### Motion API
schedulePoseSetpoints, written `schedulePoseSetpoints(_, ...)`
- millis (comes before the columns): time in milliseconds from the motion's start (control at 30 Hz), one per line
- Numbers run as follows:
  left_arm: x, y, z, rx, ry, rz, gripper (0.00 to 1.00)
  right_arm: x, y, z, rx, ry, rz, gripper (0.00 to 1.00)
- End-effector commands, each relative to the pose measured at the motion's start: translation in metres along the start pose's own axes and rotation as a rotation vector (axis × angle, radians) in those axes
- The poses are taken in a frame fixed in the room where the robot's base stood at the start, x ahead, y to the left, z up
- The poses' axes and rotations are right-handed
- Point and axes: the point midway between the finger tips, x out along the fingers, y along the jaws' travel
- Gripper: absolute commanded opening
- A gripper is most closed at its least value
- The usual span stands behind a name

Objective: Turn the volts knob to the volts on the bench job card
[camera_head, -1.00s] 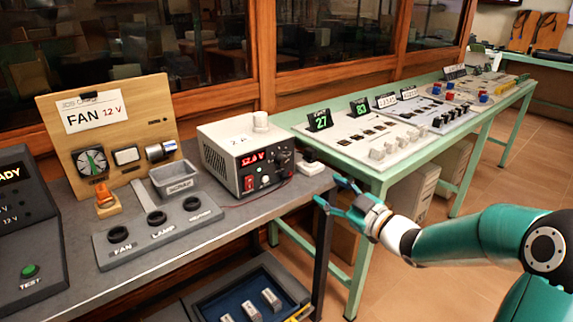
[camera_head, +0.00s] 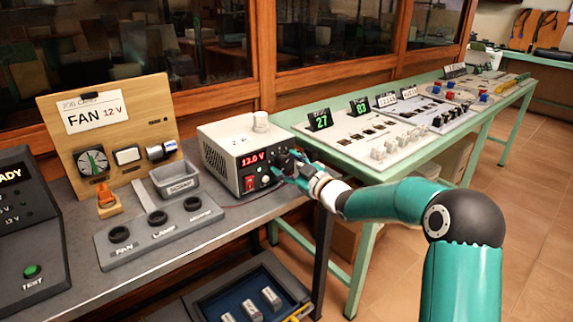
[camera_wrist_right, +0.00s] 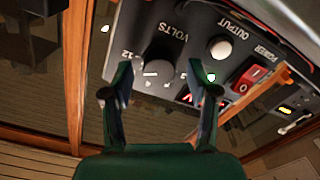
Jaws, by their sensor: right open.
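The job card (camera_head: 94,111) on the wooden board reads FAN 12 V. In the head view the right gripper (camera_head: 281,168) is at the supply's front and partly hides the knob. My left gripper is not in view.
The red power switch (camera_wrist_right: 249,80) and white output button (camera_wrist_right: 220,48) sit close to the right gripper's finger. A green table (camera_head: 340,160) stands to the right.

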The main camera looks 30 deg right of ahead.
Motion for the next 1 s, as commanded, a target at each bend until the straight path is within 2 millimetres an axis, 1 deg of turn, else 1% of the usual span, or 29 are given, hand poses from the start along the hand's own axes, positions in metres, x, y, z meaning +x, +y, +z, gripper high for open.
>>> schedulePoseSetpoints(100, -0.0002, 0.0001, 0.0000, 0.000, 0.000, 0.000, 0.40, 0.0032, -0.0001, 0.0001, 0.000, 0.000, 0.000, 0.59)
schedulePoseSetpoints(300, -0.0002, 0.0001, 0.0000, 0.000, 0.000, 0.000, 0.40, 0.0030, 0.0001, 0.0003, 0.000, 0.000, 0.000, 0.59)
schedulePoseSetpoints(333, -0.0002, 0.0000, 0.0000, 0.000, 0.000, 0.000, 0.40, 0.0029, 0.0002, 0.0003, 0.000, 0.000, 0.001, 0.57)
schedulePoseSetpoints(567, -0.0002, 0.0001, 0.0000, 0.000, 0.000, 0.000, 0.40, 0.0026, 0.0004, 0.0004, 0.000, 0.000, 0.001, 0.19)
schedulePoseSetpoints(600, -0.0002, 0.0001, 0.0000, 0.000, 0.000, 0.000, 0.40, 0.0025, 0.0003, 0.0004, 0.000, -0.001, 0.001, 0.12)
schedulePoseSetpoints(667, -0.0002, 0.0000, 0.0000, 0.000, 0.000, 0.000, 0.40, 0.0025, 0.0003, 0.0005, 0.000, -0.001, 0.000, 0.03)
schedulePoseSetpoints(700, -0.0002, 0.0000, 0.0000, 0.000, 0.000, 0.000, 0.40, 0.0024, 0.0002, 0.0005, 0.000, -0.001, 0.000, 0.00)
schedulePoseSetpoints(833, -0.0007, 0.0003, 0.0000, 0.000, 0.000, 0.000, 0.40, 0.0024, 0.0003, 0.0005, 0.035, -0.001, 0.000, 0.00)
schedulePoseSetpoints(1000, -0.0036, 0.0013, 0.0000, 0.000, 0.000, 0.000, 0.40, 0.0023, 0.0008, 0.0002, 0.190, -0.002, -0.001, 0.00)
